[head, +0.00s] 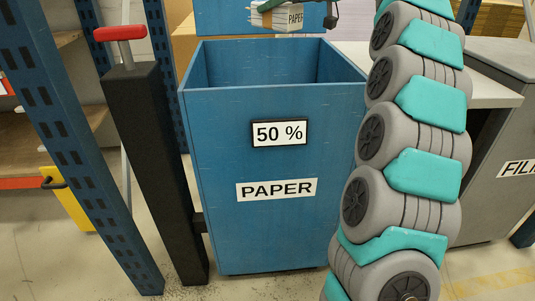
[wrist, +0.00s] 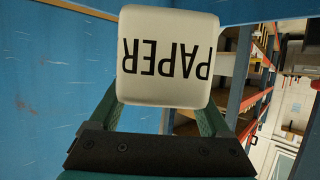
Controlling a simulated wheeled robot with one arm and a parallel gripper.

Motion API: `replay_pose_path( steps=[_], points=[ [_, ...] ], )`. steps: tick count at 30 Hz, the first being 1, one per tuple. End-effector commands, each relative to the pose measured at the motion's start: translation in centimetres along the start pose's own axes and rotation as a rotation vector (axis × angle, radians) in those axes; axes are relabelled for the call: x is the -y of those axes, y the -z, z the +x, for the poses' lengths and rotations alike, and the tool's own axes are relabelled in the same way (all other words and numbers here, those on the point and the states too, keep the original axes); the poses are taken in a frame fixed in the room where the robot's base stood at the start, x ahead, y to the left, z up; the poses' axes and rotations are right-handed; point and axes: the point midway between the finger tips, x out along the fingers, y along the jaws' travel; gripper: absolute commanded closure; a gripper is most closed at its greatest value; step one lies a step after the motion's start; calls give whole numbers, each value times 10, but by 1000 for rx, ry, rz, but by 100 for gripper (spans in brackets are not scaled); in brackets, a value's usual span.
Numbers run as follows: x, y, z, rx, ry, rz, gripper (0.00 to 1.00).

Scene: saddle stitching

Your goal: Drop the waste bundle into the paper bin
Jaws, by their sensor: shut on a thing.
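The waste bundle (head: 268,18) shows at the top of the head view as a pale stack with a PAPER label. My gripper (head: 291,5) is shut on it and holds it in the air. In the picture it lies just above the back rim of the paper bin (head: 220,150); its exact depth over the bin is hard to tell. In the wrist view the bundle (wrist: 168,85) is a white block with upside-down PAPER lettering, between the green fingers of my gripper (wrist: 164,105). The bin is blue, open at the top, with "50 %" and PAPER signs; its floor is hidden.
A black post with a red top (head: 120,33) stands left of the bin, beside a blue rack upright (head: 60,130). A grey cabinet with a partly hidden label (head: 500,130) stands at right. A blue panel (head: 225,17) rises behind the bin.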

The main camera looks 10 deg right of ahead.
Motion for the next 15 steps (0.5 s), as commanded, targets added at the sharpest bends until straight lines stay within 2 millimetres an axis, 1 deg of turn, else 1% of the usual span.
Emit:
replay_pose_path(
  steps=[1,7,11,15],
  points=[
    [0,-8,3,-1,-1,0,83],
    [1,-30,12,3,2,1,83],
    [0,-39,16,2,1,0,83],
    [0,-41,17,1,0,-1,83]
  ],
)
